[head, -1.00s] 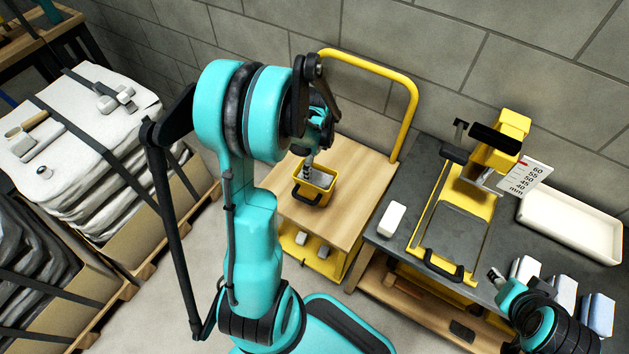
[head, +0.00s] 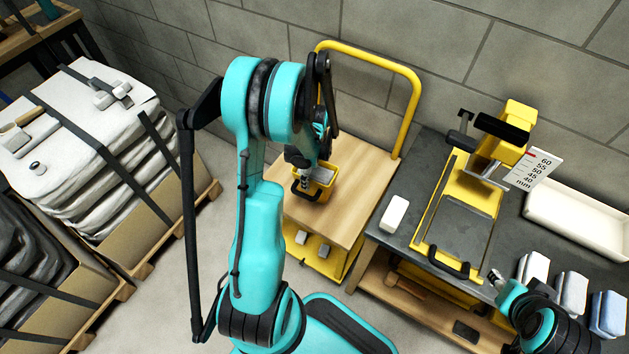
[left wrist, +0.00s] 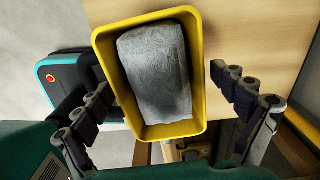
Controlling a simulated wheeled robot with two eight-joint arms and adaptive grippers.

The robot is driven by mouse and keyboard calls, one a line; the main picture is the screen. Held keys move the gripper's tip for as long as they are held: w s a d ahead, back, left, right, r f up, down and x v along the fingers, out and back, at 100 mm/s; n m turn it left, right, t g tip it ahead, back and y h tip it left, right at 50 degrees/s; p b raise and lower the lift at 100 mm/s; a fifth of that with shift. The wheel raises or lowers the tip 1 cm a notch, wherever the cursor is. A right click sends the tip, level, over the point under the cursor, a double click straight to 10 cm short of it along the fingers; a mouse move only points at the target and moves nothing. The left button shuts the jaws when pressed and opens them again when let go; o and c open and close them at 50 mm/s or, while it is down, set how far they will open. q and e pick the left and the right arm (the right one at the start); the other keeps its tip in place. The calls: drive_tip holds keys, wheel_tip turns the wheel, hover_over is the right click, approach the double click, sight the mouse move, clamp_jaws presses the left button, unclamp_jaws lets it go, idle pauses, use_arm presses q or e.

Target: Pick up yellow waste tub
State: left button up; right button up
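The yellow waste tub (head: 326,186) stands on the wooden top of the trolley (head: 350,205), with a black handle on its near side. In the left wrist view the tub (left wrist: 172,131) is seen from above and holds a wrinkled grey block (left wrist: 155,72). My left gripper (head: 306,177) is at the tub in the head view, where its arm partly hides it. In the left wrist view my left gripper (left wrist: 165,100) is open, with one finger on each side of the tub and gaps between. My right gripper (head: 495,277) is by the bench's front edge; its fingers are too small to judge.
The trolley's yellow push rail (head: 412,95) rises behind the tub. A grey bench (head: 400,230) to the right bears a yellow press (head: 470,190), a white block (head: 394,214), a white tray (head: 575,220) and several pale blocks. Strapped sacks (head: 95,170) stand at left.

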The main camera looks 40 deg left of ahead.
use_arm(q)
drive_tip(key=c, duration=1.5)
drive_tip(key=shift+r, duration=0.1)
drive_tip(key=shift+r+p, duration=0.4)
drive_tip(key=shift+r, duration=0.2)
wheel_tip(320, 180, up, 3)
drive_tip(key=shift+p, duration=0.8)
drive_tip(key=w+d+r+p, duration=0.3)
drive_tip(key=w+d+r, duration=0.3)
drive_tip(key=d, duration=0.3)
drive_tip(key=shift+w+d+r+p, duration=0.3)
drive_tip(key=shift+w+r, duration=0.05)
